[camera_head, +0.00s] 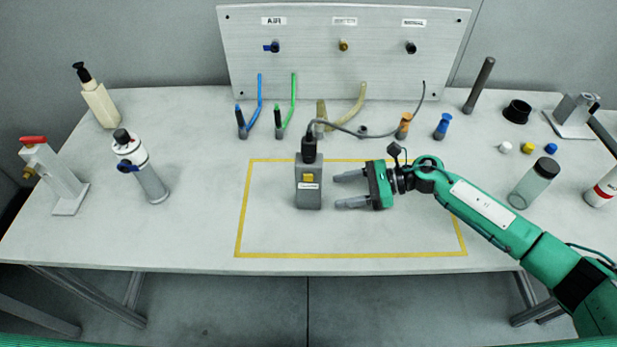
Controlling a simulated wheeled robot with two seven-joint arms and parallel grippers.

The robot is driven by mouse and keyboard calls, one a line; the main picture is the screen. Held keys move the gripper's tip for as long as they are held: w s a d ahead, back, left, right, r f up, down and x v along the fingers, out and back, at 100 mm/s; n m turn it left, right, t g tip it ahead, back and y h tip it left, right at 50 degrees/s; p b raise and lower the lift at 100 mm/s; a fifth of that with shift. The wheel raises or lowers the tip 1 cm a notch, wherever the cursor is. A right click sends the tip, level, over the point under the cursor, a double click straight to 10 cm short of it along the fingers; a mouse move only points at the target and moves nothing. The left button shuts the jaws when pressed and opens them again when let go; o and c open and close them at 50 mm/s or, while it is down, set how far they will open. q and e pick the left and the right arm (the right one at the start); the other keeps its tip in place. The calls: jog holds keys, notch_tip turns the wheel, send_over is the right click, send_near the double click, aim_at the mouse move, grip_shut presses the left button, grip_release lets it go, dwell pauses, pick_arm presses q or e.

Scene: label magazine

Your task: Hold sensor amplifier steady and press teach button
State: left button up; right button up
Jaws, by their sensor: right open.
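The sensor amplifier (309,197) is a small dark grey block standing upright inside the yellow outline on the table. A yellow button (308,178) shows on its front, above a white label. A black plug and cable come out of its top. My right gripper (337,190) is open and empty, just right of the amplifier. Its two grey fingers point left toward the amplifier, with a small gap between them and its side. My left gripper is not in view.
A yellow taped rectangle (350,255) marks the mostly bare middle of the table. Behind stand blue, green and beige tubes (292,100) and a connector panel (300,65). The grey cable (380,133) arcs behind the amplifier.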

aim_at(314, 195)
jog(key=p+x, duration=0.1)
jog(key=x, duration=0.3)
jog(key=shift+a+r, duration=0.1)
jog(key=b+x, duration=0.1)
jog(key=x, duration=0.2)
jog(key=shift+b, duration=0.4)
jog(key=shift+w+a+f, duration=0.1)
jog(key=shift+a+f, duration=0.2)
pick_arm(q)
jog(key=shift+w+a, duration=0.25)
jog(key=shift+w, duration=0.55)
pick_arm(e)
jog(key=shift+a, duration=0.1)
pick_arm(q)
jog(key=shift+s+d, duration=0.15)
pick_arm(e)
jog(key=shift+c, duration=0.2)
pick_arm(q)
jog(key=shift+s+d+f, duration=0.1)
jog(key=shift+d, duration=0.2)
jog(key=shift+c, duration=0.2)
pick_arm(e)
jog(key=c, duration=0.6)
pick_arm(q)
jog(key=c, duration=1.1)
pick_arm(e)
jog(key=shift+c, duration=0.2)
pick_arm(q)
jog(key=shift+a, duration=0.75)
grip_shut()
